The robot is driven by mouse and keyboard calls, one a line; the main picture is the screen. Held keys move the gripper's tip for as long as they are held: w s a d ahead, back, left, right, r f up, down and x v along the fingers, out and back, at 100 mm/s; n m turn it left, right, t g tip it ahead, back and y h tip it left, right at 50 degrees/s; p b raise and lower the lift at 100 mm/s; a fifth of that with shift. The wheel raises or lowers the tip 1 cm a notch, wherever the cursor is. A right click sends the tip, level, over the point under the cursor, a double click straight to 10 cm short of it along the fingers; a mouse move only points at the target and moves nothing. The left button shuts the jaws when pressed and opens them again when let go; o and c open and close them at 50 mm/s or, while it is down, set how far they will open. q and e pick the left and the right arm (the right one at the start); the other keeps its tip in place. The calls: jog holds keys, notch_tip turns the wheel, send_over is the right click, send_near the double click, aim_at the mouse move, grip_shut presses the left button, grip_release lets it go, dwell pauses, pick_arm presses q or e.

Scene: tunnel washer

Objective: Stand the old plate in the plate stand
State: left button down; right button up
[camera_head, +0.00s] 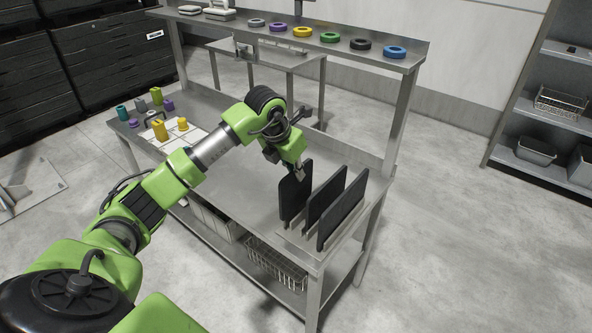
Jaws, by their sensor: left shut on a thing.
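A dark flat plate (293,200) is upright at the left end of the plate stand (297,241), on the right part of the steel table. My left gripper (300,173) is shut on the top edge of this plate. The plate's lower edge is at the stand's left side; I cannot tell whether it rests in a slot or hangs just above. Two more dark plates, one in the middle (325,200) and one at the right (343,210), stand upright and parallel in the stand. My right gripper is not in view.
Rings of several colours (330,37) lie on the upper shelf (220,26). A white gridded board (172,139) with small coloured blocks sits at the table's left end. The table middle is bare beneath my left arm.

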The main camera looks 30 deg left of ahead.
pick_arm(q)
jog(key=b, duration=0.3)
send_over(296, 208)
jog(key=shift+w+a+f, duration=0.15)
jog(key=shift+w+f, duration=0.05)
jog(key=shift+f, duration=1.05)
jog(key=shift+w+a+f, duration=0.1)
jog(key=shift+w+f, duration=0.1)
jog(key=shift+f, duration=1)
jog(key=shift+f+b, duration=0.3)
jog(key=shift+b, duration=0.2)
jog(key=c, duration=2.1)
grip_release()
jog(key=shift+c, duration=0.2)
